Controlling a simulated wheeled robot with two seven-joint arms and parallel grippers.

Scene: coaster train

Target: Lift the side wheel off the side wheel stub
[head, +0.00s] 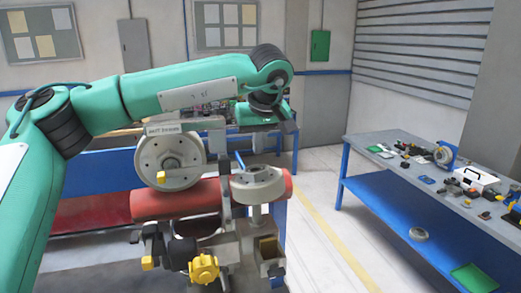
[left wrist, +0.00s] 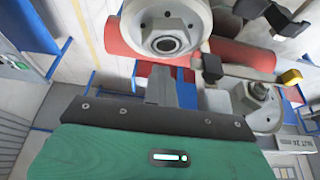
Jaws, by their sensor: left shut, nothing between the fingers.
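The side wheel (head: 258,184), a pale grey flat wheel, lies face up at the right of the train's wheel assembly in the head view. In the left wrist view the side wheel (left wrist: 140,38) is at the top, with a dark ring and hexagonal centre. The side wheel stub cannot be told apart from that centre; the wheel hides the rest. My left gripper (head: 267,128) is above the side wheel. Its grey fingers (left wrist: 177,86) are shut and empty, apart from the wheel in the left wrist view. My right gripper is not in view.
A larger upright wheel (head: 169,161) stands left of the side wheel, by a red tube (head: 172,201). A yellow knob (head: 204,268) and dark fittings are below. A blue workbench (head: 392,203) with several parts is at the right. Clear floor lies between.

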